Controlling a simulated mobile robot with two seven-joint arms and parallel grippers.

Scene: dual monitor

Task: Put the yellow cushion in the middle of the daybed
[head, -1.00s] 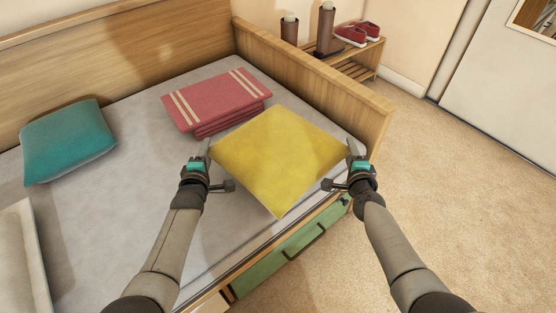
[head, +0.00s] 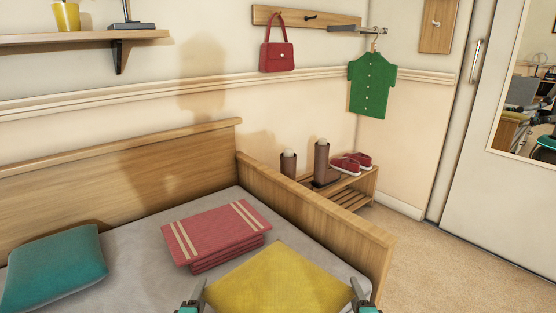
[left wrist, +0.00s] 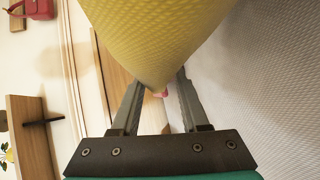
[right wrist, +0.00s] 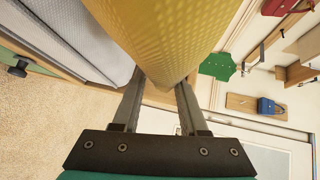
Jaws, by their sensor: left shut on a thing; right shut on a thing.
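The yellow cushion (head: 278,281) is held between my two grippers at the bottom of the head view, over the near right end of the daybed. My left gripper (head: 203,292) is shut on its left corner; the left wrist view shows the cushion (left wrist: 155,40) between the fingers (left wrist: 158,92). My right gripper (head: 354,292) is shut on its right corner; the right wrist view shows the cushion (right wrist: 160,35) between the fingers (right wrist: 160,88). The daybed mattress (head: 135,250) is grey. The cushion's lower part is cut off in the head view.
A folded red blanket (head: 215,233) lies on the mattress behind the cushion. A teal cushion (head: 55,268) lies at the left. The wooden end panel (head: 320,208) rises at the right, with a shoe rack (head: 345,190) beyond. Mattress between teal cushion and blanket is bare.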

